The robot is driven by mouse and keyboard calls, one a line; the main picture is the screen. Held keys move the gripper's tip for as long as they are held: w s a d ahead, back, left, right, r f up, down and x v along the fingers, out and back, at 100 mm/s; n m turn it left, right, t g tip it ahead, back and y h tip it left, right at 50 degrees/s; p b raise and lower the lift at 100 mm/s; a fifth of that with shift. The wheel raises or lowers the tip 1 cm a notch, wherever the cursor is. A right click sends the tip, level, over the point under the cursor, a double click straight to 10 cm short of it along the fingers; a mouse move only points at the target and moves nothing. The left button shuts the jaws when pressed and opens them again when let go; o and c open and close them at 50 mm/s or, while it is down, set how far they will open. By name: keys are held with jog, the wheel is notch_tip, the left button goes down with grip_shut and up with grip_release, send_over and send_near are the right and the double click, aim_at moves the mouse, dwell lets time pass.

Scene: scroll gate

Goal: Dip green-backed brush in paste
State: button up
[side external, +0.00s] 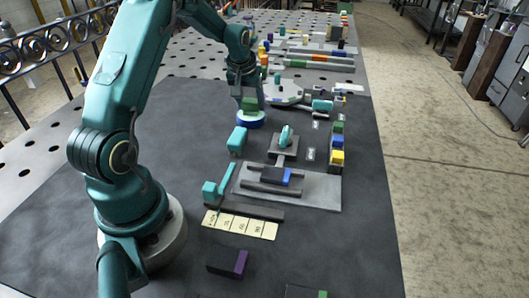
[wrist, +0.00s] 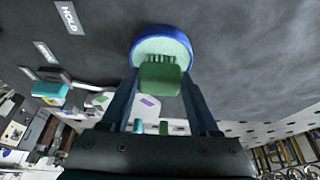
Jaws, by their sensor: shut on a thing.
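The green-backed brush (side external: 249,103) is held in my gripper (side external: 246,92), with its bristles pointing down. In the wrist view my gripper (wrist: 160,84) is shut on the green block of the brush (wrist: 161,79), one finger on each side. The round blue-rimmed dish (side external: 250,122) stands on the dark mat directly below the brush. In the wrist view the dish (wrist: 142,40) holds pale green paste (wrist: 165,46), and the bristles lie over it. I cannot tell whether the bristle tips touch the paste.
A teal block (side external: 237,140) stands close in front of the dish. A grey round-ended plate (side external: 282,93) is behind right. A HOLD label (wrist: 70,17) lies on the mat.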

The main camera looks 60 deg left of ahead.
aim_at(251, 101)
jog(key=shift+f, duration=0.1)
jog(key=shift+r, duration=3.6)
jog(key=shift+w+d, duration=0.1)
jog(key=shift+d, duration=0.1)
jog(key=d+r+m+h, duration=0.1)
jog(key=d+r+m, duration=0.2)
jog(key=d+r, duration=0.6)
jog(key=s+d+f+m+t+h, duration=0.1)
jog(key=s+d+f+m+h, duration=0.1)
jog(key=s+d+m, duration=0.4)
jog(key=s+d, duration=0.4)
jog(key=d, duration=0.3)
jog(key=shift+d+f, duration=0.15)
